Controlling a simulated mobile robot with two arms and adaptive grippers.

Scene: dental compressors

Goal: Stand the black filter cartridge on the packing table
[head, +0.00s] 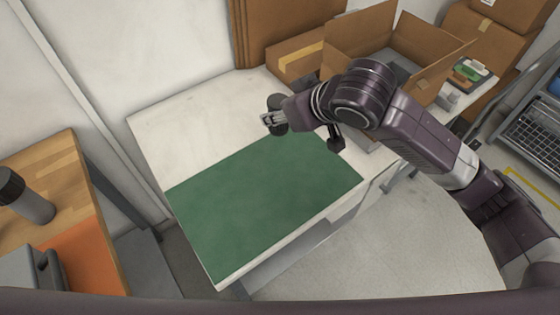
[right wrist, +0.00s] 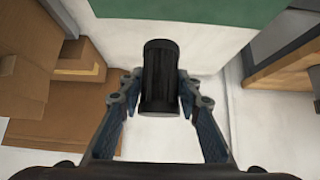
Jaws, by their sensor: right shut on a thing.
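The black filter cartridge (right wrist: 160,72) is a dark cylinder between the two fingers of my right gripper (right wrist: 158,97) in the right wrist view. The fingers are shut on its sides. In the head view my right gripper (head: 273,119) is over the white packing table (head: 185,118), just beyond the green mat (head: 265,195). Only a small dark part of the cartridge (head: 276,101) shows there. I cannot tell whether its base touches the tabletop. My left gripper is not in view.
An open cardboard box (head: 360,45) and flat cartons (head: 285,30) stand at the table's back. A wooden bench (head: 60,165) with a grey, black-topped cylinder (head: 30,198) is at left. A shelf with a wire basket (head: 530,130) is at right. The table's left part is clear.

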